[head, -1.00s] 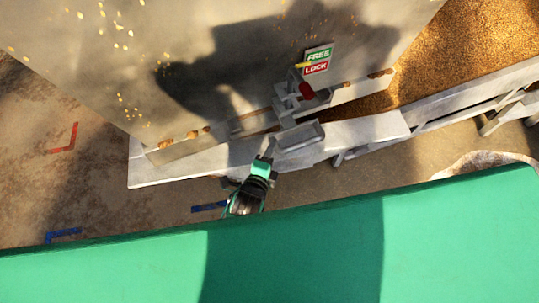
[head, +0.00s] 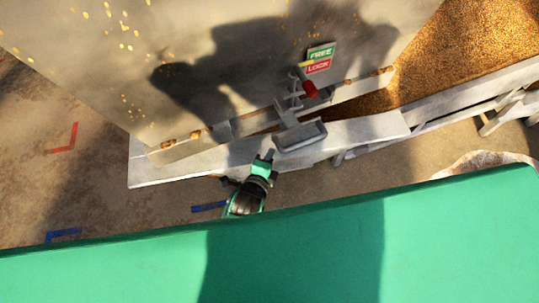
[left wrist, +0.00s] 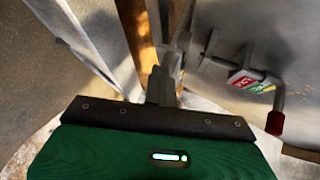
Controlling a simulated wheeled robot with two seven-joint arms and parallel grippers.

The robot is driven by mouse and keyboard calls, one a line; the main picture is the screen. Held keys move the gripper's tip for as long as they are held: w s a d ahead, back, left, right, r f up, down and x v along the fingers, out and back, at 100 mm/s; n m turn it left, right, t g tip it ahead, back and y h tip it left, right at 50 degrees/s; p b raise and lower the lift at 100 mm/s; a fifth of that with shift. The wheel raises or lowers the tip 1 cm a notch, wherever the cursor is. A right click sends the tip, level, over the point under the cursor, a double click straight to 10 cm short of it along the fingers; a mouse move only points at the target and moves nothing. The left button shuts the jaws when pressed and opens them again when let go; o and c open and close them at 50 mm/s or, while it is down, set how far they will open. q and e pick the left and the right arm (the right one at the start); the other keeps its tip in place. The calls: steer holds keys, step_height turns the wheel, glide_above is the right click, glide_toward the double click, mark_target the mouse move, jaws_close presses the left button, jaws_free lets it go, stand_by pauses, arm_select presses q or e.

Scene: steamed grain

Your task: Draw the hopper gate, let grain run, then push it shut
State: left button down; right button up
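The grey hopper (head: 250,45) fills the top of the head view. A FREE/LOCK sign (head: 319,60), a yellow marker and a latch with a red knob (head: 310,89) are on its lower part; the red knob also shows in the left wrist view (left wrist: 276,123). Below the latch sits a grey block-shaped handle (head: 301,136) at the hopper's lower edge. My left gripper (head: 264,160) is just below and left of this handle. In the left wrist view its fingers (left wrist: 160,86) appear together, with no object visible between them. My right gripper is out of view.
Brown grain (head: 470,45) lies in a bed at the upper right, behind a pale rail (head: 470,90). A broad green surface (head: 100,275) fills the foreground. Blue (head: 209,207) and red (head: 64,140) corner marks are on the floor. Shadows cross the hopper.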

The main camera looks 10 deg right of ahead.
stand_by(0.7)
arm_select(q)
steer(key=c, duration=1.2)
jaws_free()
steer(key=shift+o, duration=0.2)
